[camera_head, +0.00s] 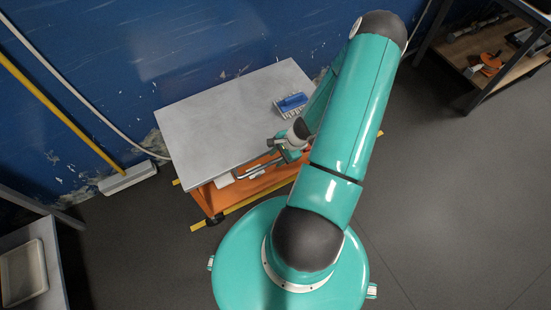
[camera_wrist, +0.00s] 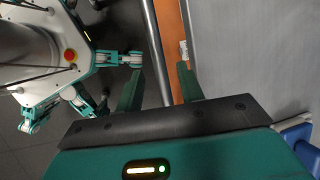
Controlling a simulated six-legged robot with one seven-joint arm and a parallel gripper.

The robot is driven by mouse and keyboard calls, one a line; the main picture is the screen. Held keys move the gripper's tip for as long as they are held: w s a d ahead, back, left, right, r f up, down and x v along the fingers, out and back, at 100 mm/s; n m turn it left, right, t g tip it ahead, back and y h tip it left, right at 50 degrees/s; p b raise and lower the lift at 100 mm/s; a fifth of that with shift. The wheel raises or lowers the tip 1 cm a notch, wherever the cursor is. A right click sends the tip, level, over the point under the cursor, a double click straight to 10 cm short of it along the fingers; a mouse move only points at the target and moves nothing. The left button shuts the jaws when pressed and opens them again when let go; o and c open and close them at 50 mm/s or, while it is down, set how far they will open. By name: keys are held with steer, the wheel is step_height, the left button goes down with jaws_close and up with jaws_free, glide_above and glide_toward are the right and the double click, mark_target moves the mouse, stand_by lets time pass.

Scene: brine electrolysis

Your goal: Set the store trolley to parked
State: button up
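The store trolley has a flat grey top (camera_head: 215,125) and an orange body (camera_head: 208,197), and stands against the blue wall. A silver handle bar (camera_head: 255,170) runs along its near side; the bar (camera_wrist: 152,40) also shows in the wrist view, beside the orange side. My gripper (camera_head: 285,148) is at this near edge, partly hidden by my arm. In the wrist view my gripper (camera_wrist: 156,70) has its fingers apart, one on each side of the bar, with gaps visible. A small white fitting (camera_wrist: 183,50) sits on the orange side. The trolley's right part is hidden by my arm.
A blue brush (camera_head: 291,103) lies on the trolley top. Yellow floor tape (camera_head: 205,222) shows around the trolley. A yellow pole (camera_head: 60,112) leans on the wall. A bench with a white tray (camera_head: 24,274) stands left, a shelf (camera_head: 500,75) right. The right floor is clear.

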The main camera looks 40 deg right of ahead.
steer(key=shift+x, duration=0.9)
jaws_close()
